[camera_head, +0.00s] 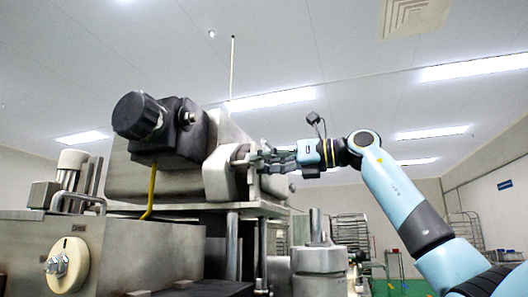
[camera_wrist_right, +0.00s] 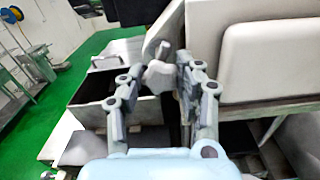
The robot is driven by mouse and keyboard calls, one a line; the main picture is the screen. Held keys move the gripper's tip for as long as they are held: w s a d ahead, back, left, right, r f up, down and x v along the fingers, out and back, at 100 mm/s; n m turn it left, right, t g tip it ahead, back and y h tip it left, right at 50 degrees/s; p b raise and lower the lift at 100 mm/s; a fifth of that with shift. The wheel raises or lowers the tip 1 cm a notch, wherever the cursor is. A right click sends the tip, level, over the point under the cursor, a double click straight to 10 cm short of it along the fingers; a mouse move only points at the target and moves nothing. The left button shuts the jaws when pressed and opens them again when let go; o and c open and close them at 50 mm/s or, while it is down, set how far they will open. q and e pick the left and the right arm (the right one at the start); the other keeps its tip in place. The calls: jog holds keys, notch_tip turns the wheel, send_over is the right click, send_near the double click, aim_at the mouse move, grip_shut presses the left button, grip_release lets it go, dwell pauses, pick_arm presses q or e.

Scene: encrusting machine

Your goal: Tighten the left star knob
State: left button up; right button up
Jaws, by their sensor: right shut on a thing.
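My right gripper (camera_head: 262,158) reaches in from the right to the side of the grey metal machine. Its fingers are around a small light-grey knob, the star knob (camera_wrist_right: 158,76), which shows between the two fingers in the right wrist view, where the gripper (camera_wrist_right: 156,80) also shows. In the head view the fingers hide most of the knob. The knob sits by a rounded metal bracket (camera_head: 218,175) on the machine's side. I cannot tell how tight the knob is. My left gripper is not in view.
A black motor-like unit (camera_head: 172,132) juts from the machine's upper left. A cream dial (camera_head: 67,266) is on the lower left cabinet. A grey cylinder (camera_head: 319,260) stands below my right gripper. An open metal box (camera_wrist_right: 92,92) shows beyond the fingers.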

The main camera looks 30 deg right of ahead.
jog(key=shift+d+m+p, duration=0.1)
jog(key=shift+m+p, duration=5.7)
jog(key=shift+m, duration=0.5)
jog(key=o, duration=1.2)
jog(key=shift+f, duration=0.1)
jog(key=shift+c, duration=0.2)
jog(key=v, duration=0.7)
jog(key=shift+d, duration=0.15)
jog(key=shift+s, duration=0.15)
